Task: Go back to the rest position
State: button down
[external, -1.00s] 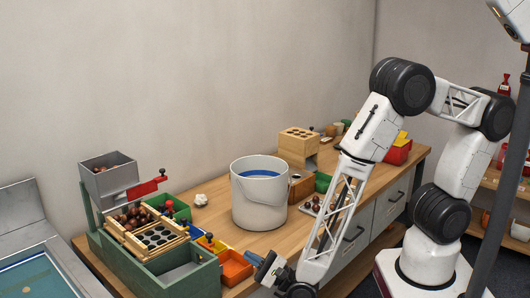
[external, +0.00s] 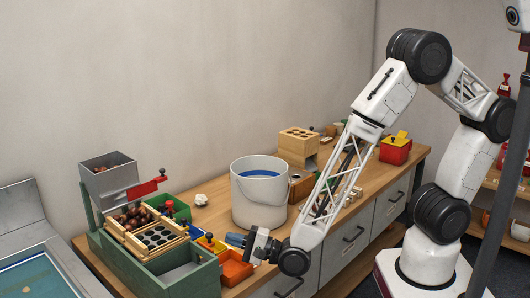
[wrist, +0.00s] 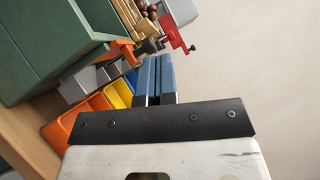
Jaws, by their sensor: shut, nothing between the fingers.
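The green sorting station (external: 180,275) holds a grey hopper (external: 108,180) of chestnuts and a slatted tray of holes. Coloured bins stand beside it. A wooden block with holes (external: 298,141) and a red box (external: 395,150) stand further back. The air above the bench's middle is free.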

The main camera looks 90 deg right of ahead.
jog(key=s+d+r+n+g+y, duration=0.1)
jog(key=s+r+n+g+y, duration=0.2)
jog(key=r+n, duration=0.4)
jog(key=s+r+n+g+y, duration=0.25)
jog(key=r+n+g, duration=0.25)
jog(key=r, duration=0.3)
jog(key=s+d+r+n+g, duration=0.1)
jog(key=s+r+n+g, duration=0.1)
jog(key=s, duration=0.7)
jog(key=s+d+r+n+g+h, duration=0.1)
jog(key=s+d+r+n+g, duration=0.1)
jog(key=s, duration=0.8)
jog(key=s+d+r+n+g, duration=0.2)
jog(key=s+r+n+g, duration=0.2)
jog(key=s+n, duration=0.3)
jog(key=s+g, duration=0.1)
jog(key=s, duration=0.1)
jog(key=shift+s+d+r+n, duration=0.15)
jog(key=shift+s+d+n, duration=0.15)
jog(key=shift+s, duration=0.1)
